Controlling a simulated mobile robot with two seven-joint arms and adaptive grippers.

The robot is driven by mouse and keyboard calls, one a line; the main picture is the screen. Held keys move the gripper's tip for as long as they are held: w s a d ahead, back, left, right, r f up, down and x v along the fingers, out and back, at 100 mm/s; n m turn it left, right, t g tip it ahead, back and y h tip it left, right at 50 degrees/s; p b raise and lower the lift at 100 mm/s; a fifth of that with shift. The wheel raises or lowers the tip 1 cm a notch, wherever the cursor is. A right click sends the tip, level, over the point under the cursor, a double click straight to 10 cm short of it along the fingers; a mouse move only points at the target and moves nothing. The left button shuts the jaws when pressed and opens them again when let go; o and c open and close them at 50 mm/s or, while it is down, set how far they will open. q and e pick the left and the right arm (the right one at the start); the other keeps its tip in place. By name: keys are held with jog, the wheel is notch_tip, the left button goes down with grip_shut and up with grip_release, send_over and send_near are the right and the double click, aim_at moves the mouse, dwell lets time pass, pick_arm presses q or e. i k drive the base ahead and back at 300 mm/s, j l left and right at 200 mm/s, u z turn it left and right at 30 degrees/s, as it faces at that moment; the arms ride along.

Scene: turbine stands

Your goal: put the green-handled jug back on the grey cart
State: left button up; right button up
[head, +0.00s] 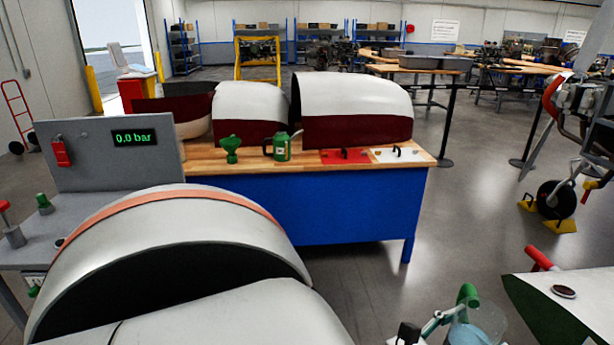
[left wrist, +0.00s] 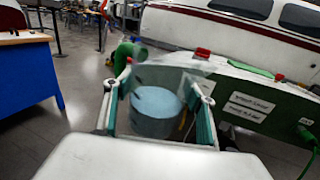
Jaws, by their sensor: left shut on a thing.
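The jug (head: 480,322) is clear, with blue liquid and a green handle, at the bottom edge of the head view. It fills the middle of the left wrist view (left wrist: 156,108), with its green handle on the far left side. My left gripper (head: 442,318) is shut on the jug, with a teal-lined finger on either side of it in the left wrist view (left wrist: 158,98). The grey cart (head: 20,255) stands at the left, with an upright panel reading 0.0 bar. My right gripper is not in view.
A blue workbench (head: 340,215) carries cowlings, a green funnel (head: 230,148) and a green can (head: 282,147). A white-and-green aircraft part (head: 575,310) with a red handle is close at the right. Open floor lies between the bench and this part.

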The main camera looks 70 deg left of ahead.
aim_at(81, 212)
jog(key=j+u, duration=0.1)
jog(key=u, duration=0.3)
jog(key=j+u, duration=0.15)
jog(key=u, duration=0.3)
jog(key=j+u, duration=0.1)
jog(key=u, duration=0.3)
jog(key=i+j+u, duration=0.1)
jog(key=j+u, duration=0.25)
jog(key=u, duration=0.15)
jog(key=i+j+u, duration=0.15)
jog(key=j+u, duration=0.15)
jog(key=u, duration=0.15)
jog(key=i+j+u, duration=0.45)
jog(key=i+j, duration=0.45)
jog(key=i, duration=0.05)
